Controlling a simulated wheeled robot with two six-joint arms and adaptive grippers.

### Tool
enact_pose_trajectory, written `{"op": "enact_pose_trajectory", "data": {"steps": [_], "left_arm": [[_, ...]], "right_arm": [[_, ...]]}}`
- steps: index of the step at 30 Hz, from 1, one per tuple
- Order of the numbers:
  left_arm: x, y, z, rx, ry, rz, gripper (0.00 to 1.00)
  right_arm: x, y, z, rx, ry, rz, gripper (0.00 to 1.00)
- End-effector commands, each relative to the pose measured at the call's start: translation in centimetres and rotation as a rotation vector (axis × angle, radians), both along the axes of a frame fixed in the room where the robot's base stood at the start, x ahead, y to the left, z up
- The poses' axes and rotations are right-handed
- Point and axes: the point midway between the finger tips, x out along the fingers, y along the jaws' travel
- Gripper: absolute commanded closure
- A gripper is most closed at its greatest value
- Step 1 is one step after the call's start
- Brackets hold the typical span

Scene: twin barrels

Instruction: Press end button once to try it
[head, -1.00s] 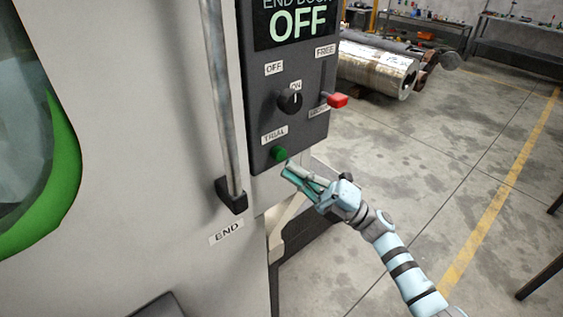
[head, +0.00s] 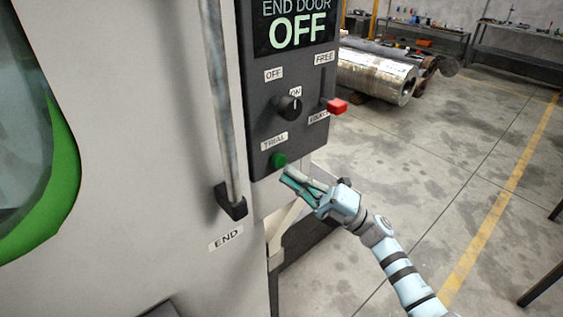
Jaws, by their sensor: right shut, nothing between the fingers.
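The green round button (head: 279,160) sits low on the dark control panel (head: 262,135), under a label that reads TRIAL. The panel's display (head: 296,28) reads END DOOR OFF. A black knob (head: 289,107) with OFF and ON labels is above the button. A red-tipped lever (head: 337,106) is on the panel's right side, below a FREE label. My right gripper (head: 286,175) is shut and empty, its fingertips just below and right of the button. I cannot tell whether they touch it. My left gripper is not in view.
A long vertical handle (head: 224,110) runs left of the panel, above an END label (head: 226,238). A window with a green rim (head: 62,170) is at far left. Metal cylinders (head: 385,75) lie on the floor behind. Open concrete floor is to the right.

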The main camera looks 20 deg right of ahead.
Motion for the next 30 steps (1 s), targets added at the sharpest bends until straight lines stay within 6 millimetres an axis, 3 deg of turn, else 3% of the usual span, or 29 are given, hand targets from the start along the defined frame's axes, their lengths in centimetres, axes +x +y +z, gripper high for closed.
{"op": "enact_pose_trajectory", "data": {"steps": [30], "left_arm": [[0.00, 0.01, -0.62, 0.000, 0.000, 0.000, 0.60]], "right_arm": [[0.79, 0.29, 0.03, 0.000, 0.000, 0.000, 1.00]]}}
